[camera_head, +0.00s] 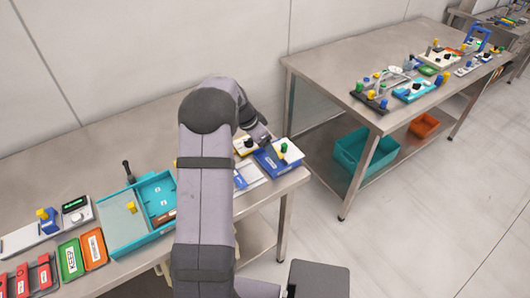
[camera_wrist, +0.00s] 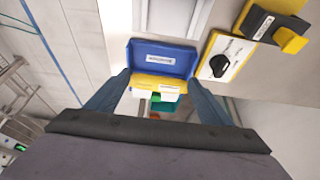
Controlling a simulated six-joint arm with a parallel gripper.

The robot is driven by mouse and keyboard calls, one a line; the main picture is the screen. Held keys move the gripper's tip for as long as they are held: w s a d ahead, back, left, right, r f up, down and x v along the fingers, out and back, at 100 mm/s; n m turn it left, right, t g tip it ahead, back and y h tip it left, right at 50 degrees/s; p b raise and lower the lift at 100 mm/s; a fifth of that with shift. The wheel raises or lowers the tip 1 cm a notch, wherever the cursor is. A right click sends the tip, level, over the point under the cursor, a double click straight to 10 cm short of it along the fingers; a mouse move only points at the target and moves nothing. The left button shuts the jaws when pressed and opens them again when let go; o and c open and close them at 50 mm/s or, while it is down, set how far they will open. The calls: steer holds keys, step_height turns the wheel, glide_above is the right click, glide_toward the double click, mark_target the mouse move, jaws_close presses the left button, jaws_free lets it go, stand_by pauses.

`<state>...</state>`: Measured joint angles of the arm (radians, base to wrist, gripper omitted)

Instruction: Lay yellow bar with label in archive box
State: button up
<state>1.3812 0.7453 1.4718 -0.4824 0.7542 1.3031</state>
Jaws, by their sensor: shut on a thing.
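My gripper (camera_wrist: 159,77) is shut on the yellow bar (camera_wrist: 160,82), which spans between its two fingertips in the wrist view. White patches sit at the bar's lower edge; I cannot tell which is its label. A blue box (camera_wrist: 163,50) with a white label lies directly beyond the bar, and its print is too small to read. The bar overlaps the box's near edge in this view; I cannot tell whether they touch. In the head view the blue box (camera_head: 264,163) is at the bench's right end, and my arm hides the fingertips and bar.
A yellow-edged white panel with a black knob (camera_wrist: 219,60) stands close right of the box. Green and yellow pieces (camera_head: 284,148) show by the box. A teal tray (camera_head: 118,238) and orange tray (camera_head: 93,250) are left on the bench. A second bench (camera_head: 330,66) stands right.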

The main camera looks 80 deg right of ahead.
steer(key=shift+f+p, duration=0.5)
steer(key=shift+f, duration=1.1)
steer(key=shift+f+b, duration=0.65)
steer(key=shift+b, duration=0.25)
steer(key=o, duration=1.1)
steer(key=shift+r, duration=0.15)
steer(key=shift+d+r+p, duration=0.25)
steer(key=shift+r+p, duration=0.4)
steer(key=shift+p, duration=0.4)
steer(key=b+v, duration=0.2)
steer(key=v, duration=0.4)
steer(key=b+v, duration=0.1)
steer(key=v, duration=0.5)
steer(key=shift+a+f+b, duration=0.15)
steer(key=shift+a+b, duration=0.05)
steer(key=shift+b, duration=0.15)
